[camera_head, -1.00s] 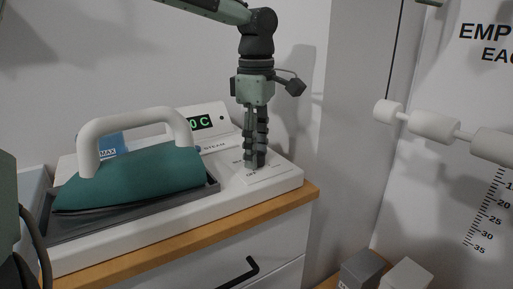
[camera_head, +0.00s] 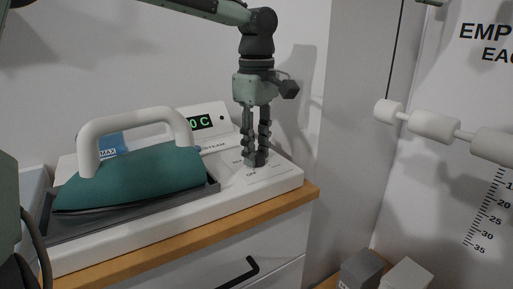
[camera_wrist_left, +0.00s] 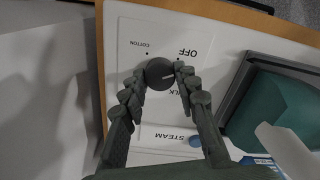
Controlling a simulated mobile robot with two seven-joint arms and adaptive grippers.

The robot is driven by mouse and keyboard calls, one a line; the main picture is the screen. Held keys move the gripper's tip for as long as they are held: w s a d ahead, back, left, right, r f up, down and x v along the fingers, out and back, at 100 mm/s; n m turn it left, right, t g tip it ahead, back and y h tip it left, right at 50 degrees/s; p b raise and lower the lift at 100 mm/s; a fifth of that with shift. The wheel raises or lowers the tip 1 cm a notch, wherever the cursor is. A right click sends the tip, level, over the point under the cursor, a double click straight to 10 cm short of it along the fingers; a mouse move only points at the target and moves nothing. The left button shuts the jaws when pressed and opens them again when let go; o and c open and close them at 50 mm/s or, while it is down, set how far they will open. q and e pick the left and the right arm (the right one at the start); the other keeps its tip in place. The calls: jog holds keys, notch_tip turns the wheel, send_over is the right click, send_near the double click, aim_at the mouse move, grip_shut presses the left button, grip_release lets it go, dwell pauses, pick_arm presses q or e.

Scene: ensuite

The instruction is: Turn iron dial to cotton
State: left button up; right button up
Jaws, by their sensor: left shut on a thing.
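The round dark dial (camera_wrist_left: 159,73) sits on the white control panel (camera_wrist_left: 150,28) of the iron station. In the left wrist view, OFF and COTTON are printed on the panel beside it, with a partly hidden SILK. A small pale mark shows on the dial's right side, on the OFF and SILK side rather than towards COTTON. My left gripper (camera_head: 256,160) points down at the panel, and its fingertips (camera_wrist_left: 160,79) are closed around the dial. The dial's lower part is partly covered by the fingers. My right gripper is not visible.
The teal iron (camera_head: 140,178) with a white handle rests in a grey tray on the station, left of my gripper. A green display (camera_head: 199,122) reads "0 C" in its visible part. The wooden counter edge (camera_head: 190,232) runs in front. White rollers (camera_head: 433,126) stand at the right.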

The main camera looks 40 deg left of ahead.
pick_arm(q)
jog(key=m, duration=0.6)
jog(key=shift+m, duration=0.3)
jog(key=m, duration=1.2)
jog(key=shift+m, duration=0.3)
jog(key=m, duration=1.2)
jog(key=shift+m, duration=0.3)
jog(key=m, duration=1.2)
jog(key=shift+m, duration=0.4)
jog(key=m, duration=0.6)
